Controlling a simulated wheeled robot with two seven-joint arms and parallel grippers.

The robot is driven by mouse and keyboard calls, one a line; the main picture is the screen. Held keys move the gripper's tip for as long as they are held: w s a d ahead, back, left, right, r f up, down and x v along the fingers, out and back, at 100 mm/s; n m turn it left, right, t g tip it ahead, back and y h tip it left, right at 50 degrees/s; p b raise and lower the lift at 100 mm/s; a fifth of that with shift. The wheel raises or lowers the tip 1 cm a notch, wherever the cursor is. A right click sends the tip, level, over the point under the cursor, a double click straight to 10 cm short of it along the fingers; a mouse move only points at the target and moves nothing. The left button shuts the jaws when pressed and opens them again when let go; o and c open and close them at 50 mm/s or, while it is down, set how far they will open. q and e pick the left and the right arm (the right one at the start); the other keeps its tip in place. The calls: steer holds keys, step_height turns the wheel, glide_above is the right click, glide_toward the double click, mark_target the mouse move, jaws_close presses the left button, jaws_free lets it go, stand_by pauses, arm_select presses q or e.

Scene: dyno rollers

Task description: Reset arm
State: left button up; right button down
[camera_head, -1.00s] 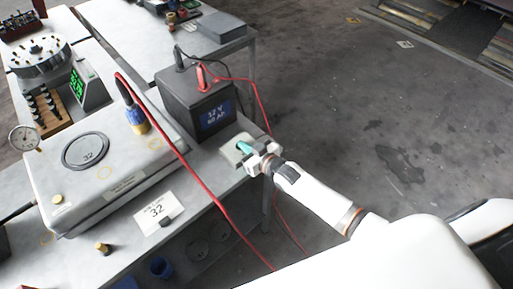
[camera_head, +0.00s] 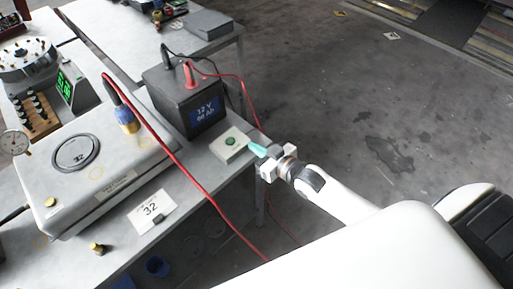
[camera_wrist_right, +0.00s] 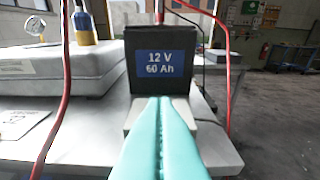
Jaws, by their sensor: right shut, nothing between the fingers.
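My right gripper (camera_head: 258,150) has teal fingertips and is shut and empty. In the head view it hangs just right of a small light box with a green button (camera_head: 230,142) at the table's right edge, apart from the button. In the right wrist view the closed teal fingers (camera_wrist_right: 161,135) point toward the black battery (camera_wrist_right: 163,85) labelled 12 V 60 Ah and cover much of the button box (camera_wrist_right: 205,118). My left gripper is in neither view.
The battery (camera_head: 180,105) stands behind the button box with red and black cables. A red cable (camera_head: 180,165) crosses the front of the table. A grey-white case (camera_head: 45,185), a card marked 32 (camera_head: 150,209) and a green-lit display (camera_head: 66,82) stand to the left. Open floor (camera_head: 350,110) lies right.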

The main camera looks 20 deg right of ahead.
stand_by(0.7)
steer(key=s+d+f+m+g+h+b, duration=0.15)
steer(key=s+f, duration=0.25)
steer(key=f, duration=0.6)
steer(key=s+d+f+g+h+b, duration=0.1)
steer(key=s+d+f+g, duration=0.25)
steer(key=f, duration=0.75)
steer(key=s+d+f+g+h+b, duration=0.15)
steer(key=s+f, duration=0.35)
steer(key=f, duration=0.5)
steer(key=s+a+f+g, duration=0.1)
steer(key=s+f+g, duration=0.1)
steer(key=s+f, duration=0.4)
steer(key=s+a+f+g+b, duration=0.1)
steer(key=s+f, duration=0.5)
steer(key=s, duration=0.7)
steer(key=s+a+f+g+h, duration=0.1)
steer(key=s+f+g, duration=0.3)
steer(key=s, duration=0.5)
steer(key=shift+s+a+f, duration=0.4)
steer(key=shift+a+f, duration=0.15)
steer(key=shift+f, duration=0.35)
